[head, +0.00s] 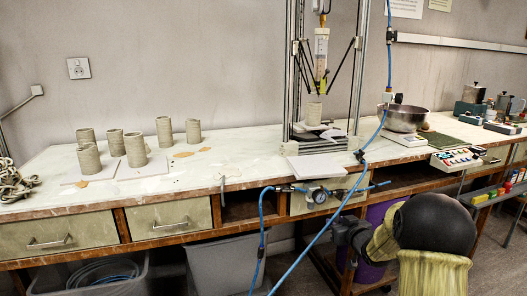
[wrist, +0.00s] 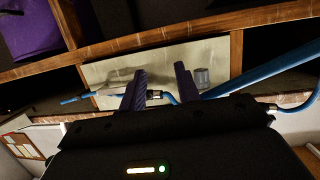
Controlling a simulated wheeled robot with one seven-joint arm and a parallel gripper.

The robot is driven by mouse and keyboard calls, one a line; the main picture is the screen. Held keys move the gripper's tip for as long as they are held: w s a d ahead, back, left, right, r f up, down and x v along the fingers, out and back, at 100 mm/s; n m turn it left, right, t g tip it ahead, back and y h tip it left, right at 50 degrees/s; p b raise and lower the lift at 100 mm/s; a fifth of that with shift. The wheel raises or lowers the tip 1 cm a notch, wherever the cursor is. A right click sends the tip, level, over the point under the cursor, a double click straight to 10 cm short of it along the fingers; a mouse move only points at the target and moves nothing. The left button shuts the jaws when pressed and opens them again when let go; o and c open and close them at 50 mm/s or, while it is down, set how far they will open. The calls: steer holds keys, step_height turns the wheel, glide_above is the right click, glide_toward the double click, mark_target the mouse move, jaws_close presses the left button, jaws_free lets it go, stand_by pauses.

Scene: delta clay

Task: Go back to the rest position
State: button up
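My gripper (wrist: 161,70) shows in the wrist view as two dark purple fingers with a clear gap and nothing between them. The fingers point at a pale drawer front (wrist: 200,72) under the workbench. In the head view my gripper (head: 343,230) is small and dark at the end of my arm, in front of the bench's lower right part. Its fingers are too small to make out there. My arm comes in from the lower right.
The workbench (head: 240,165) carries several clay cylinders (head: 135,148), a delta clay printer (head: 320,60) and a metal bowl (head: 405,117). A blue hose (head: 322,232) and a pressure regulator (head: 318,196) hang near my gripper. A purple bin (head: 375,240) stands below the bench.

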steer(key=s+a+f+m+g+h, duration=0.1)
steer(key=s+a+f+g, duration=0.2)
steer(key=s, duration=0.9)
steer(key=s+a+f+m+g+h, duration=0.15)
steer(key=s+g, duration=0.35)
steer(key=s, duration=0.7)
steer(key=s+a+f+g+h, duration=0.15)
steer(key=s+a+g, duration=0.25)
steer(key=s, duration=0.7)
steer(key=w+p+v, duration=0.2)
steer(key=p+v, duration=0.9)
steer(key=p, duration=0.1)
steer(key=w+d+r+p+v, duration=0.1)
steer(key=w+p+v, duration=0.2)
steer(key=p+v, duration=0.8)
steer(key=w+d+r+p+v, duration=0.1)
steer(key=w+p+v, duration=0.1)
steer(key=p+v, duration=1)
steer(key=shift+d+y+p, duration=0.3)
steer(key=shift+y+p, duration=0.05)
steer(key=shift+y, duration=0.05)
steer(key=shift+s, duration=0.1)
steer(key=shift+d, duration=0.1)
